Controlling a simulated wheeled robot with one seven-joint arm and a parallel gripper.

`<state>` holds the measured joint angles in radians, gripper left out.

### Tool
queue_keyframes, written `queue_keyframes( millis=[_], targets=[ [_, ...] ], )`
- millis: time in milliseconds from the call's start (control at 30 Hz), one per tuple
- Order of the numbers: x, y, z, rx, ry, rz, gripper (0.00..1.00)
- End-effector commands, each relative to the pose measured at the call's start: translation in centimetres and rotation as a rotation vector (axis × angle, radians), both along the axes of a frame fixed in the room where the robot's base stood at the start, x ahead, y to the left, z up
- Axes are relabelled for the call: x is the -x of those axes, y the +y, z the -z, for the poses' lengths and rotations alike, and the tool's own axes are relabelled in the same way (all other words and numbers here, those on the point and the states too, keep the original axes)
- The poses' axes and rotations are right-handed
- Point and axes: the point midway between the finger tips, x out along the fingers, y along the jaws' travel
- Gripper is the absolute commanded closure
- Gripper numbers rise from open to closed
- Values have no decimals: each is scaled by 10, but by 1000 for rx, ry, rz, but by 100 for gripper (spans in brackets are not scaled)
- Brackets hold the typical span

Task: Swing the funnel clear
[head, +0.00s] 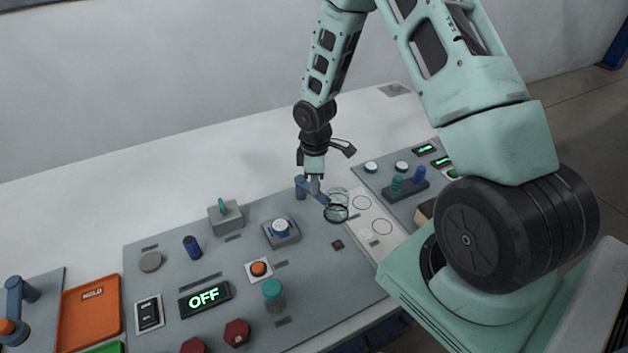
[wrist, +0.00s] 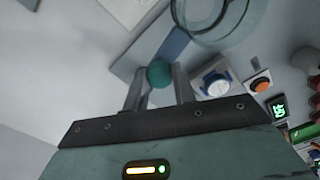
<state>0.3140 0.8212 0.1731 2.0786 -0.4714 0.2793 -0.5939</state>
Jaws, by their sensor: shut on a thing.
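The funnel (head: 336,214) is a clear glass piece with a dark rim, on a blue swing arm (head: 318,196) near the console's back edge. It sits over the left side of a pale strip with circles. In the wrist view the funnel's glass (wrist: 215,30) is at the top, beside the blue arm (wrist: 165,48). My gripper (head: 315,188) points down at the swing arm. In the wrist view its fingers (wrist: 160,82) are shut on a teal ball knob (wrist: 160,73). The knob is hidden in the head view.
A grey box with a teal lever (head: 226,216) and a white-blue button (head: 281,229) stand left of the funnel. The pale strip (head: 373,213) and a panel with teal and blue knobs (head: 408,183) lie right. An OFF display (head: 204,299) and orange tray (head: 91,315) are farther left.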

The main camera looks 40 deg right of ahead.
Motion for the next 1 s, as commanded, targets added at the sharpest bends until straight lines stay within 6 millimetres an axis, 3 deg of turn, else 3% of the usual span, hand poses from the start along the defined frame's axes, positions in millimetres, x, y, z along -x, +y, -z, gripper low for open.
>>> queue_keyframes(
  millis=[300,333,400,767,1000],
  targets=[
    [-2,-2,-2,2,-6,-3,100],
    [-2,-2,-2,2,-6,-3,66],
    [-2,-2,-1,3,-4,-3,52],
    [-1,-1,-5,1,-3,-1,52],
    [-2,-2,-44,2,-9,1,52]
  ],
)
